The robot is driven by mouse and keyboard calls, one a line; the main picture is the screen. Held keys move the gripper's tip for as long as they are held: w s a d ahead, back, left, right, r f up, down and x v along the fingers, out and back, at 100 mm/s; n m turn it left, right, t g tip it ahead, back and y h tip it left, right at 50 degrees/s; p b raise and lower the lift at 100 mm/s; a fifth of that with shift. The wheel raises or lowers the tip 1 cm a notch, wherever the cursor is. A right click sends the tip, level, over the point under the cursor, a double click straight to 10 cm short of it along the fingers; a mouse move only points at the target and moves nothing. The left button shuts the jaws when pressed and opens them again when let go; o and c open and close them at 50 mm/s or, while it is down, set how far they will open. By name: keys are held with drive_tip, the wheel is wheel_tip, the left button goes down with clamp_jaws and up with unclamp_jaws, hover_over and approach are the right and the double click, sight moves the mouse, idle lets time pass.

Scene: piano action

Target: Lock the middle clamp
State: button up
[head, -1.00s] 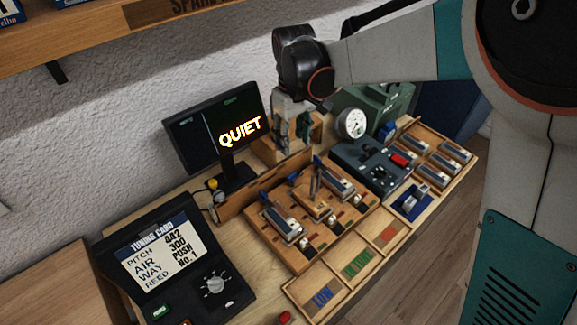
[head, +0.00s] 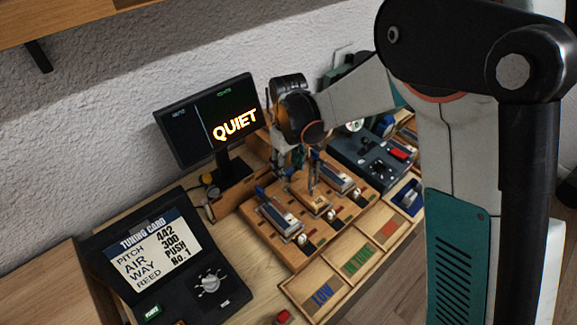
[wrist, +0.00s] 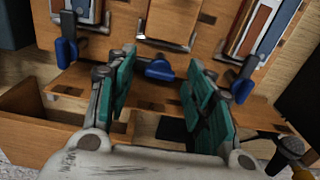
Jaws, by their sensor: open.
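The wooden board (head: 331,236) bears three reed bays. The middle clamp (wrist: 160,69) shows in the wrist view as a blue handle at the board's edge, between my fingertips in the picture. It looks squat, while the left clamp (wrist: 66,52) and right clamp (wrist: 240,82) have long handles. My gripper (wrist: 160,66) is open, its teal fingers either side of the middle clamp; I cannot tell whether they touch it. In the head view my gripper (head: 284,160) is at the back of the board, and the middle clamp is not clear there.
A monitor (head: 208,120) reading QUIET stands behind left. A tuning card console (head: 165,255) is at the left front. Labelled trays (head: 323,292) line the board's front. A dark control box (head: 372,152) stands right. In the wrist view, an open wooden box (wrist: 40,112) is below left.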

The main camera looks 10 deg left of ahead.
drive_tip(key=c, duration=1.1)
drive_tip(key=shift+o, duration=0.2)
drive_tip(key=shift+m, duration=0.3)
drive_tip(key=m, duration=0.3)
drive_tip(key=shift+m, duration=0.3)
drive_tip(key=m, duration=0.4)
drive_tip(key=shift+m+b, duration=0.3)
drive_tip(key=shift+b, duration=0.1)
drive_tip(key=m, duration=0.4)
drive_tip(key=shift+m, duration=2.5)
